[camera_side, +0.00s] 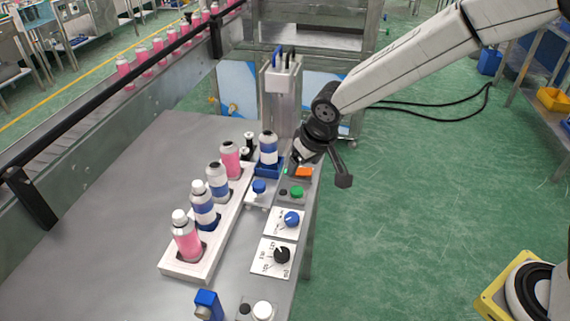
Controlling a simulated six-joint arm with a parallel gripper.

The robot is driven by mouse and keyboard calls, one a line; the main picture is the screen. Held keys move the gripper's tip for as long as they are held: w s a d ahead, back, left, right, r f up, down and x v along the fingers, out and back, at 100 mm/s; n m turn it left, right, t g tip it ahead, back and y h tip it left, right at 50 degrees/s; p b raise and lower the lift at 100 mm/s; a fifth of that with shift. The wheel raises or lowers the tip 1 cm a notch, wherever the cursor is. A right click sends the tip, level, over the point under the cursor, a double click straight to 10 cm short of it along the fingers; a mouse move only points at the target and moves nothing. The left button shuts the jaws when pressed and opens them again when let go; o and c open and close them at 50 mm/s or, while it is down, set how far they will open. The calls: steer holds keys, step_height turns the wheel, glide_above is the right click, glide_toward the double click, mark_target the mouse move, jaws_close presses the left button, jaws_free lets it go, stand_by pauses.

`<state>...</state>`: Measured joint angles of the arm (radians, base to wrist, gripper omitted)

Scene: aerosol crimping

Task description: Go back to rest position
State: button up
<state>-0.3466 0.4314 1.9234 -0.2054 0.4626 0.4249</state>
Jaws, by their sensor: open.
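My gripper (322,172) is at the end of the white arm, which reaches in from the upper right. It hangs over the right edge of the grey table (120,200), just above the control panel. Its fingers are open, one towards the panel and one out over the floor. Nothing shows between them. A green and orange part of the panel (303,172) lies close to the left finger; I cannot tell whether they touch.
A white rack (182,265) holds pink and blue bottles. A blue-banded bottle (268,148) stands in a blue holder at the crimping machine (283,90). Knob panels (272,258) line the table's right edge. A conveyor (100,125) runs at left. Green floor right of the table is open.

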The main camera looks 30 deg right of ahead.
steer(key=s+d+f+m+g, duration=0.1)
steer(key=s+d, duration=1.3)
steer(key=s, duration=0.3)
steer(key=shift+s+d+f, duration=0.2)
steer(key=shift+s+d, duration=0.05)
steer(key=shift+d, duration=0.15)
